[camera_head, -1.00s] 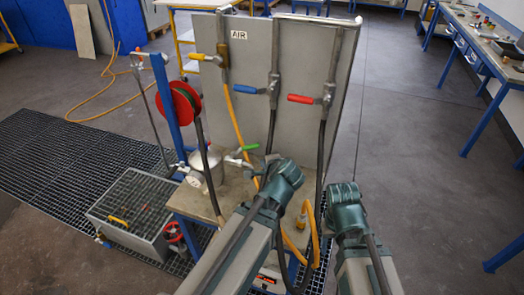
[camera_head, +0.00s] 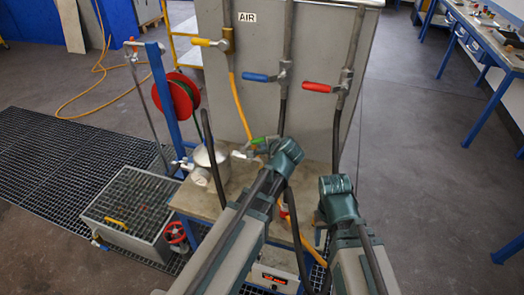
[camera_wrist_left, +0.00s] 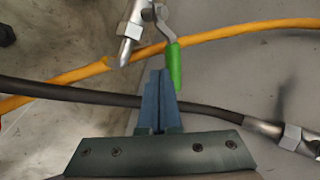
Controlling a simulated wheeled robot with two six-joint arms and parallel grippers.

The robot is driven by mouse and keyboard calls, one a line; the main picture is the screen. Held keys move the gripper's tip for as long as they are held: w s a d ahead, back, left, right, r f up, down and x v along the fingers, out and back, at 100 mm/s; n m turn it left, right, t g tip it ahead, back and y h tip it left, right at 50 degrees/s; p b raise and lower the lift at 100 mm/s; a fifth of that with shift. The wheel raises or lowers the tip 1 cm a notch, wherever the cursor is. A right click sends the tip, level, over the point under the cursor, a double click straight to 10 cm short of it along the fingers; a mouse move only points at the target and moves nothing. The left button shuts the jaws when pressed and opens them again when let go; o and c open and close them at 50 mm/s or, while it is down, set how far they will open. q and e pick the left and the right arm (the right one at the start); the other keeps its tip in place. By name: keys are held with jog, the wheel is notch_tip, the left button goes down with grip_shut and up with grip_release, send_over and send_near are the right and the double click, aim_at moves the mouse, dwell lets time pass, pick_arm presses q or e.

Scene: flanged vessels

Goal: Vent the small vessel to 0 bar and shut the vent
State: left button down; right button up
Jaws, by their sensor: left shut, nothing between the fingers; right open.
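The small vessel (camera_head: 209,166) is a pale metal pot on the stand's top, left of my left arm. A green-handled valve (camera_head: 262,140) sits to its right. In the left wrist view the green handle (camera_wrist_left: 175,66) points down from a metal fitting (camera_wrist_left: 132,32). My left gripper (camera_wrist_left: 160,78) is shut and empty, its tips just left of the handle's lower end; I cannot tell whether they touch. In the head view my left wrist (camera_head: 284,152) hides its fingers. My right gripper (camera_head: 338,190) is low beside the stand, its fingers hidden behind the wrist.
A grey panel (camera_head: 310,100) behind carries yellow (camera_head: 202,42), blue (camera_head: 256,77) and red (camera_head: 317,87) valve handles. A yellow hose (camera_wrist_left: 235,32) and black hose (camera_wrist_left: 75,93) cross near my left fingers. A grated tank (camera_head: 140,205) stands left.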

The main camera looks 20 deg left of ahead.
pick_arm(q)
jog(key=shift+w, duration=0.15)
jog(key=w+n+g+y, duration=0.1)
jog(key=n, duration=0.1)
jog(key=w+n+g+y, duration=0.1)
jog(key=w+n, duration=0.1)
jog(key=w+a+n+g+y, duration=0.1)
jog(key=n+g, duration=0.1)
jog(key=shift+w+a+r, duration=0.1)
jog(key=shift+w, duration=0.15)
jog(key=shift+w+a+n+g+y, duration=0.25)
jog(key=shift+w+a+n+g, duration=0.15)
jog(key=shift+a, duration=0.25)
jog(key=shift+w+a+n+g+y, duration=0.25)
jog(key=shift+w+a+n+g, duration=0.15)
jog(key=shift+a, duration=0.2)
dwell(0.3)
